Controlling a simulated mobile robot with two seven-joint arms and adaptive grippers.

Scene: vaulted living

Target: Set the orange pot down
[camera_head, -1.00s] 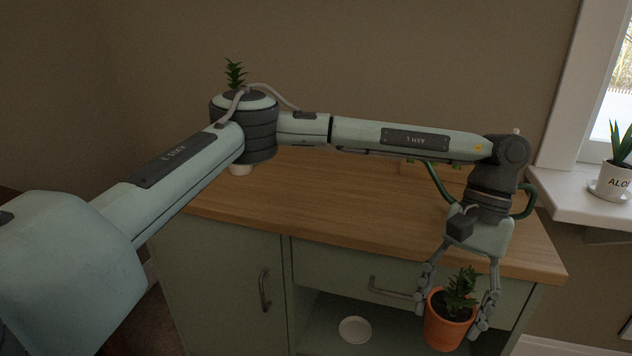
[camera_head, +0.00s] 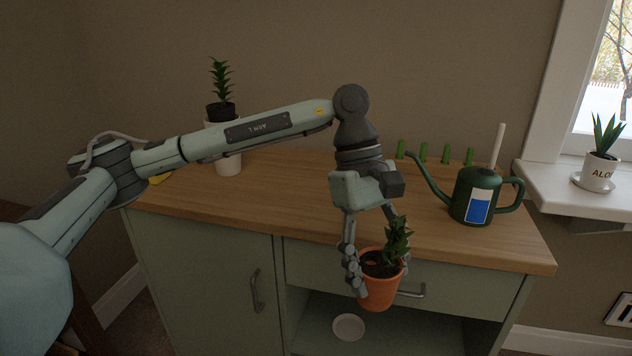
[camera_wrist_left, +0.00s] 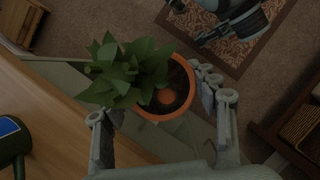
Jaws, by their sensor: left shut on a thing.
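The orange pot (camera_head: 379,292) is a terracotta pot with dark soil and a leafy green plant. My left gripper (camera_head: 372,272) is shut on it, with fingers on either side of the pot. The pot looks upright and is held in front of the cabinet's drawer, near the counter's front edge. In the left wrist view the pot (camera_wrist_left: 178,112) sits between the fingers, its leaves covering part of the rim. A white saucer (camera_head: 348,327) lies on the open shelf, below and left of the pot in the head view. My right gripper is not in view in the head picture.
On the wooden counter (camera_head: 290,200) stand a green watering can (camera_head: 473,196) at right and a tall plant in a white pot (camera_head: 228,163) at left. An aloe pot (camera_head: 598,172) stands on the windowsill. The counter's middle front is clear.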

